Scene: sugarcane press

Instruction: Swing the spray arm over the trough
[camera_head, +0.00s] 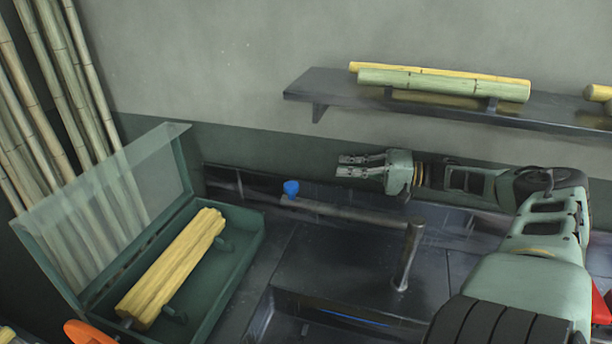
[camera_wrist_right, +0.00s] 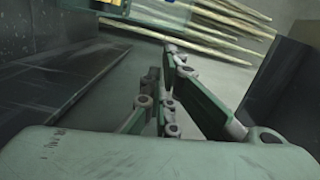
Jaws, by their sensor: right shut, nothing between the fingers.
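The spray arm (camera_head: 350,213) is a grey horizontal bar on a short upright post (camera_head: 408,262), with a blue nozzle (camera_head: 291,188) at its left end. It points left and a little back, towards the wall. My right gripper (camera_head: 340,166) is shut and empty, pointing left. In the picture it is just above the bar, right of the nozzle; no contact shows. Its fingers also show in the right wrist view (camera_wrist_right: 172,85). A dark sunken basin (camera_head: 285,301), perhaps the trough, is at the bottom middle, in front of the bar. My left gripper is not in view.
A green box (camera_head: 250,250) with a clear raised lid (camera_head: 105,200) holds yellow cane (camera_head: 175,268) on the left. Bamboo poles (camera_head: 75,80) lean behind it. A wall shelf (camera_head: 330,92) with cane pieces is above my right arm. An orange part (camera_head: 88,333) shows lower left.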

